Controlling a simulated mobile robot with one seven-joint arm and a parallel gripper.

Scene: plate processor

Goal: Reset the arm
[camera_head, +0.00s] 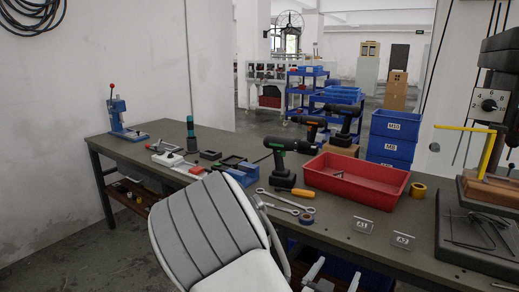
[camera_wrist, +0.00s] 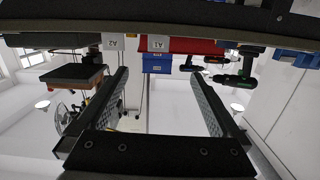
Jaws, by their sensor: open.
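My gripper (camera_wrist: 160,73) shows in the wrist view, with its two dark fingers spread wide apart. The space between the fingers is empty. The wrist picture is upside down, with the workbench edge (camera_wrist: 150,15) across its top. The fingers point toward the bench side, where the A1 sign (camera_wrist: 158,43) and A2 sign (camera_wrist: 116,42) stand. In the head view, a grey and white part of my arm seems to fill the lower middle. I cannot make out the fingers clearly there.
The workbench (camera_head: 330,218) holds a red bin (camera_head: 357,180), black drills (camera_head: 283,165), wrenches (camera_head: 285,202), a tape roll (camera_head: 418,190) and a blue press (camera_head: 118,118). A drill press (camera_head: 490,110) stands at right. Blue bins (camera_head: 392,135) are stacked behind. Floor shows at lower left.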

